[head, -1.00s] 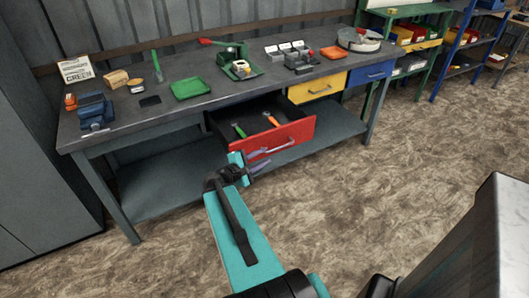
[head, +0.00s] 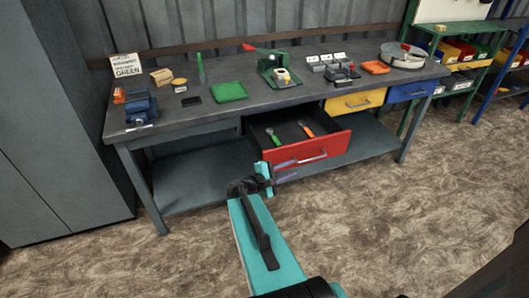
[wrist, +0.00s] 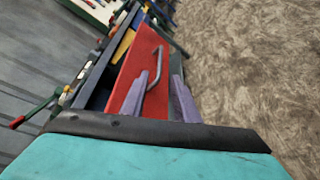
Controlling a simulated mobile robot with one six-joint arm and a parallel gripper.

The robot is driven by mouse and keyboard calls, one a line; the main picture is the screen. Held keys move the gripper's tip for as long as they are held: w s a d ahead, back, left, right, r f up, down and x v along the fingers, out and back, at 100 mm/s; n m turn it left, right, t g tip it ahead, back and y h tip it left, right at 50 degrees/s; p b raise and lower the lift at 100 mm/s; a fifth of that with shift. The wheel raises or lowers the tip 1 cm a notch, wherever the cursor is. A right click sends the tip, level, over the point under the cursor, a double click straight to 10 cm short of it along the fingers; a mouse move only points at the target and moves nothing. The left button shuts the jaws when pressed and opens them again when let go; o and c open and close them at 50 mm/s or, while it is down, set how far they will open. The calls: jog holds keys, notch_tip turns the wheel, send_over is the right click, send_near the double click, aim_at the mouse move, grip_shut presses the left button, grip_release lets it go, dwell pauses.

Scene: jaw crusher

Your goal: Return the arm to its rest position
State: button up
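My gripper (head: 291,169) is in front of the bench, just before the red drawer front (head: 318,149). Its two grey-purple fingers are apart with nothing between them. In the wrist view the gripper (wrist: 160,80) points at the red drawer (wrist: 131,62), and its handle (wrist: 155,66) shows near the fingertips. I cannot tell whether a finger touches the drawer. The drawer is pulled out. A green-handled tool (head: 272,136) and an orange-handled tool (head: 306,129) lie in it.
The workbench (head: 210,118) carries a blue vise (head: 139,108), a green tray (head: 229,92) and a green press (head: 283,68). Yellow (head: 356,101) and blue (head: 413,89) drawers are shut. A grey cabinet (head: 60,120) stands at left. Floor (head: 430,210) in front is clear.

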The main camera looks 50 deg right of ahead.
jog(key=w+a+f+n+t+y, duration=0.1)
jog(key=w+a+f+y, duration=0.1)
jog(key=a+f, duration=0.65)
jog(key=w+a+f+n+t+y, duration=0.1)
jog(key=w+a+f+y, duration=0.1)
jog(key=a+f, duration=0.65)
jog(key=s+a+f+m+g+y, duration=0.1)
jog(key=s+a+f+m+y, duration=0.1)
jog(key=a, duration=0.8)
jog(key=s+a+f+m+g+y, duration=0.2)
jog(key=s+a+f+y, duration=0.3)
jog(key=a, duration=0.6)
jog(key=s+a+f+m+g+y, duration=0.2)
jog(key=s+a+f+y, duration=0.2)
jog(key=s+a+f, duration=0.3)
jog(key=s+a, duration=0.1)
jog(key=a, duration=0.2)
jog(key=shift+s+a+m, duration=0.3)
jog(key=shift+d+f, duration=0.1)
